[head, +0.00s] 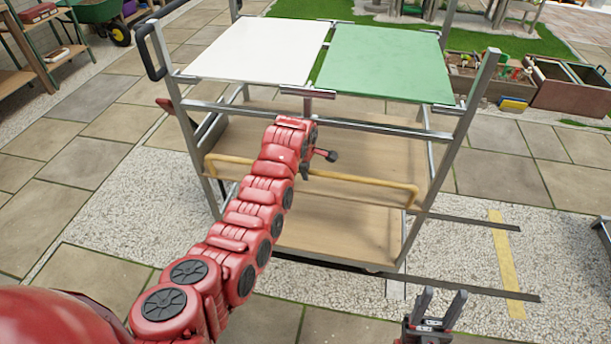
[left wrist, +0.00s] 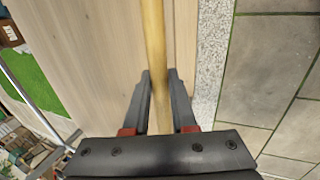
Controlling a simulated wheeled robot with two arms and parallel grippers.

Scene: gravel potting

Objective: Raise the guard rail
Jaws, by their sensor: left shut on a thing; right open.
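The guard rail (head: 345,177) is a yellow bar with bent ends across the front of a metal-framed cart. It sits at the level between the cart's middle and lower wooden shelves. My left gripper (head: 305,172) is at the rail, left of its middle, mostly hidden by my red arm. In the left wrist view the yellow rail (left wrist: 153,60) runs between the two dark fingers of the left gripper (left wrist: 158,100), which are shut on it. My right gripper (head: 436,302) is open and empty at the bottom, in front of the cart and apart from it.
The cart carries a white panel (head: 258,50) and a green panel (head: 386,62) on top. Its lower wooden shelf (head: 340,228) is bare. Dark floor rails (head: 475,287) and a yellow strip (head: 506,265) lie right of the cart. Planter boxes (head: 570,90) stand at the back right.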

